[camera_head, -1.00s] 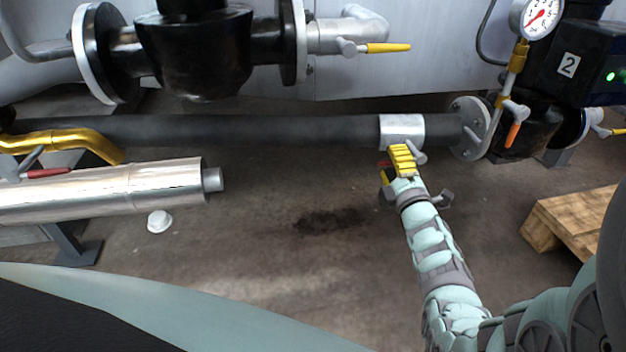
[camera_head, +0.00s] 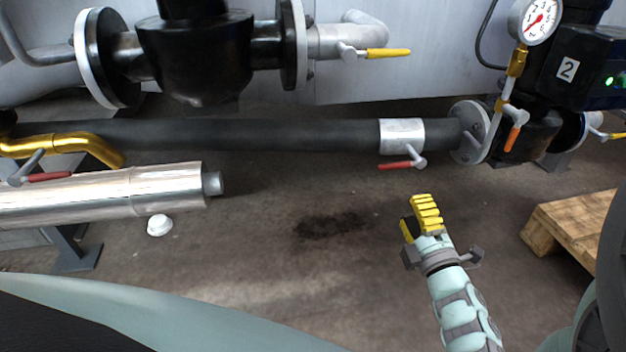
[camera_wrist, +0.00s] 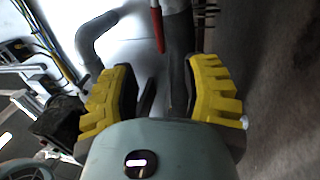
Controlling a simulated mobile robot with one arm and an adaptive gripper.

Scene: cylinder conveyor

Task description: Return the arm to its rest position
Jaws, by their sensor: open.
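My gripper (camera_head: 424,216) has yellow jaws and is over the bare floor in the head view, below the dark horizontal pipe and apart from it. In the wrist view my gripper (camera_wrist: 163,95) shows its two yellow fingers spread wide with nothing between them. A red-handled valve (camera_head: 403,163) hangs under the silver collar (camera_head: 402,134) on the pipe. The red handle (camera_wrist: 157,28) also shows beyond the fingers in the wrist view.
The dark pipe (camera_head: 270,133) runs across the back. A wooden pallet (camera_head: 572,232) is at the right. A silver pipe (camera_head: 110,193) and a white cap (camera_head: 159,225) are at the left. The floor (camera_head: 290,265) around the gripper is clear.

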